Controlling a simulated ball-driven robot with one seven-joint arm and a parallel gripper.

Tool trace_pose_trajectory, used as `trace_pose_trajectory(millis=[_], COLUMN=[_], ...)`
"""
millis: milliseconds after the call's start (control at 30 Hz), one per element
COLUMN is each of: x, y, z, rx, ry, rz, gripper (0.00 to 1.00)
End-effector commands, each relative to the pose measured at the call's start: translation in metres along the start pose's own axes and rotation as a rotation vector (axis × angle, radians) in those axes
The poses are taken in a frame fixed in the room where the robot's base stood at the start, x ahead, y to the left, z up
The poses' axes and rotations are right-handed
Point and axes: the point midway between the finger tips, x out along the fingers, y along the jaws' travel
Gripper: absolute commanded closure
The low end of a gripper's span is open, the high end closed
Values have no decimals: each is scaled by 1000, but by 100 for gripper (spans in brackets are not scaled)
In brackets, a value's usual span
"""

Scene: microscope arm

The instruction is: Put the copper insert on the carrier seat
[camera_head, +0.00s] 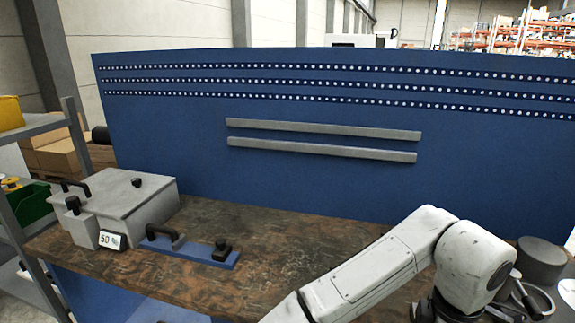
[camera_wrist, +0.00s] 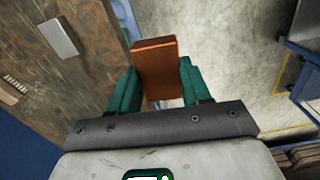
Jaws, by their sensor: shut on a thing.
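The copper insert (camera_wrist: 156,70) is a flat, orange-brown block in the wrist view. My gripper (camera_wrist: 158,88) has green fingers, one on each side of the insert, and is shut on it. The insert extends past the fingertips, with bare floor behind it, to the right of the bench edge. I cannot identify the carrier seat for certain. In the head view, a blue plate (camera_head: 190,248) with a black handle and a black knob lies on the bench. The gripper and insert do not show in the head view.
The brown bench top (camera_head: 130,278) carries a grey lidded box (camera_head: 125,200) with a "50" label at left. A small grey block (camera_wrist: 61,38) lies on the bench in the wrist view. A blue perforated panel (camera_head: 310,175) stands behind the bench. Dark round items (camera_head: 540,262) sit at right.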

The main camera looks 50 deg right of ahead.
Motion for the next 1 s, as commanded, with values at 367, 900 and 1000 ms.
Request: trace_pose_trajectory(millis=[367,900,1000], x=[30,127,150], y=[-18,-72,-84], z=[-50,-204,-241], rx=[32,163,198], ry=[0,-1,-2], rz=[-3,-4,-4], gripper=[100,100,100])
